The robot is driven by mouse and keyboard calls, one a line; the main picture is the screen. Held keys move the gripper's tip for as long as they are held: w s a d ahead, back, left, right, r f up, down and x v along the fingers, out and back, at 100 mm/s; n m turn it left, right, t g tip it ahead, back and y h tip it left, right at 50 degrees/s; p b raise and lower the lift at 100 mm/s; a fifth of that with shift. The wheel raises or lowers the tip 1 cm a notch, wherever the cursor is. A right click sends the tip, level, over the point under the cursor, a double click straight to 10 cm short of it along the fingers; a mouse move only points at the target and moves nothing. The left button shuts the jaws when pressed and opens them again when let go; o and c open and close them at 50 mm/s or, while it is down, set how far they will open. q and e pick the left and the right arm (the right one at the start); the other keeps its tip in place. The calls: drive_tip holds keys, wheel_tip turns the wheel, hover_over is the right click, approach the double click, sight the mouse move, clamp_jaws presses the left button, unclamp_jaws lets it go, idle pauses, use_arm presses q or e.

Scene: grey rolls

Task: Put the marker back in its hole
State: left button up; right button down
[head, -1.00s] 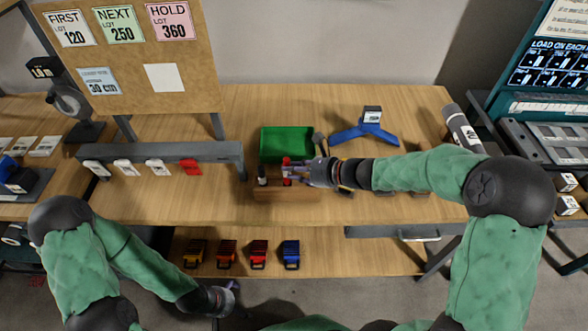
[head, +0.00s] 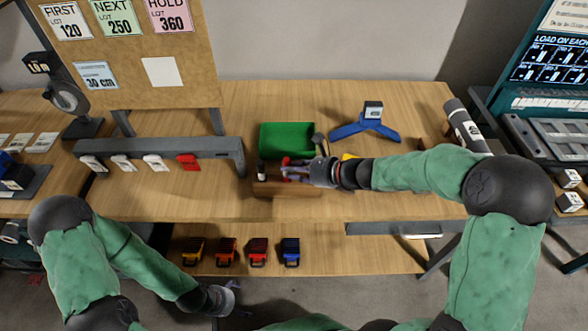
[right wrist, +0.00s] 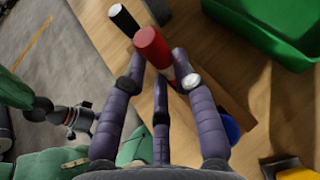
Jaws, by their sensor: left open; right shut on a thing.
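The red marker (right wrist: 152,48) is between the fingers of my right gripper (right wrist: 163,82), its red end towards the wrist camera. In the head view the right gripper (head: 290,169) is shut on it over the wooden block (head: 288,189). The fingers hide the marker's lower end, so I cannot tell whether it is in a hole. My left gripper (head: 226,297) is open and empty, low at the front, away from the block.
A green bin (head: 287,140) stands just behind the block. A blue stand (head: 365,132) with a small box is further right. A grey rail with tags (head: 160,151) lies to the left. Several coloured clips (head: 258,251) sit on the lower shelf.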

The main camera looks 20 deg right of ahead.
drive_tip(key=shift+f, duration=0.15)
drive_tip(key=c, duration=0.9)
unclamp_jaws()
drive_tip(key=v, duration=1.2)
